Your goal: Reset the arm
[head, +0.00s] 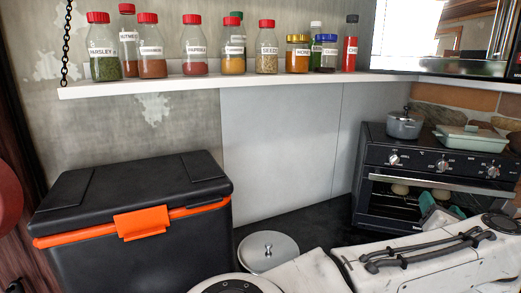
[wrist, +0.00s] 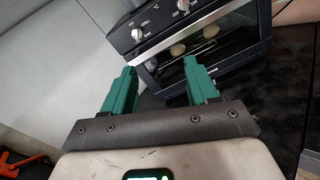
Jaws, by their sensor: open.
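My gripper (wrist: 158,82) is in the wrist view, with its two green fingers spread apart and nothing between them. It points toward the front of a black oven (wrist: 200,55). In the head view the oven (head: 430,165) stands at the right, and part of my green gripper (head: 437,215) shows in front of its glass door. My white arm covers the lower right of the head view and hides the oven's lower part.
A black cooler (head: 130,245) with an orange latch stands at the left. A round metal lid (head: 267,250) lies on the dark counter. A white shelf (head: 240,82) holds several spice jars. A grey pot (head: 405,124) and a pale green dish (head: 470,138) sit on the oven.

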